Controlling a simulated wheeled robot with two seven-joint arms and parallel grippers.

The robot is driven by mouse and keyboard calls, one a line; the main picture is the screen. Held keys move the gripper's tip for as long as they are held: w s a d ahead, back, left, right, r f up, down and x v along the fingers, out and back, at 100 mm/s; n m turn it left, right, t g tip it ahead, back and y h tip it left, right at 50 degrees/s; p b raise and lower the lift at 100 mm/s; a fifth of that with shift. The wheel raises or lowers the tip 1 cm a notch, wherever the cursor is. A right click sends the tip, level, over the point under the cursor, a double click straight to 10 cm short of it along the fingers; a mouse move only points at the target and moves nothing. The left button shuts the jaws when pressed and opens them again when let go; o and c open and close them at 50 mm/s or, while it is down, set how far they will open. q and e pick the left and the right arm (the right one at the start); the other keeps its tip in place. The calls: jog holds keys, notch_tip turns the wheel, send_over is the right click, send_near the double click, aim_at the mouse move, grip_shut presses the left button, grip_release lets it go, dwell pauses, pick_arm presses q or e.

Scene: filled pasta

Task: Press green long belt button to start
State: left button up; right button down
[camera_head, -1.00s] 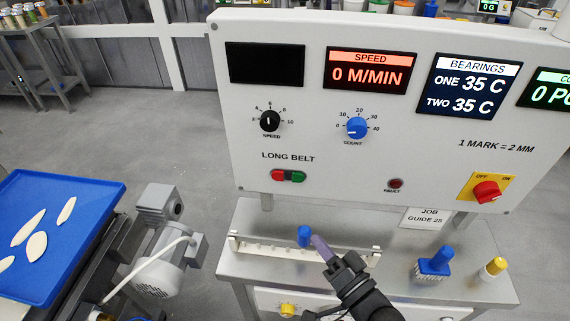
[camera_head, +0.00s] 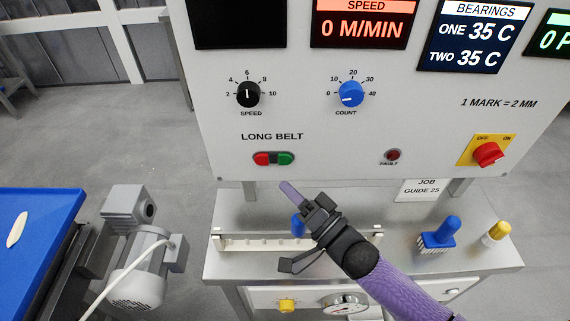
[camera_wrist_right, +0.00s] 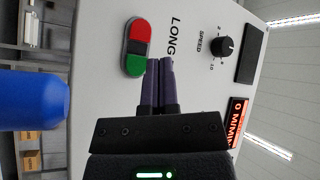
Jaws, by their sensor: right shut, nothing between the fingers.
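The green long belt button (camera_head: 286,159) sits on the white panel, right of the red button (camera_head: 262,159), under the LONG BELT label. In the right wrist view the green button (camera_wrist_right: 134,63) is close to the fingertips, just to their left. My right gripper (camera_head: 285,187) is shut and empty. In the head view its fingertips show just below the green button. In the wrist view the shut fingers (camera_wrist_right: 159,64) point at the panel beside the button. I cannot tell whether they touch the panel. My left gripper is not in view.
A blue-handled thing (camera_head: 298,226) stands by a white rack (camera_head: 250,243) on the steel bench, just below the gripper. A blue brush (camera_head: 440,234) and a yellow-topped item (camera_head: 496,232) stand at right. The speed knob (camera_head: 248,94) and red switch (camera_head: 488,154) are on the panel.

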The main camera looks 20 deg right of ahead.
aim_at(285, 159)
jog(key=w, duration=0.2)
jog(key=w+d+b, duration=0.1)
jog(key=shift+w, duration=0.4)
dwell(1.7)
jog(key=shift+w+d+b, duration=0.15)
jog(key=shift+w+b, duration=0.15)
jog(key=shift+w, duration=0.1)
